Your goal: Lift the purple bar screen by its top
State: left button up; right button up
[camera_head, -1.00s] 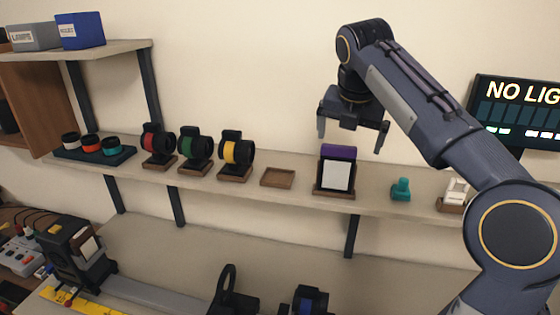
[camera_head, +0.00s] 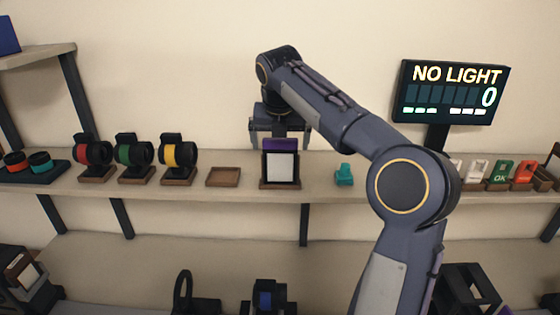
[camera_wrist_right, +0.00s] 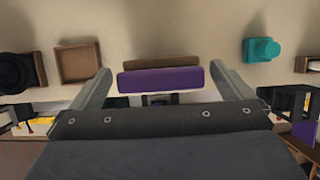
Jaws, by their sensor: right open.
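The purple bar screen (camera_head: 280,162) stands upright on a small wooden base on the shelf, with a white panel in a dark frame under its purple top. My right gripper (camera_head: 280,142) is open, just above and around the screen's top. In the right wrist view the purple top (camera_wrist_right: 160,80) lies between the two spread fingers of the right gripper (camera_wrist_right: 165,85), with a gap on each side. I cannot tell how far the fingertips reach down past the top. My left gripper is in neither view.
An empty wooden tray (camera_head: 223,177) is left of the screen, and a teal piece (camera_head: 344,175) is to its right. Red, green and yellow lens holders (camera_head: 178,157) stand further left. A NO LIGHT display (camera_head: 452,92) is at the right.

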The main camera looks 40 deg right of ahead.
jog(key=c, duration=1.3)
jog(key=shift+r, duration=0.1)
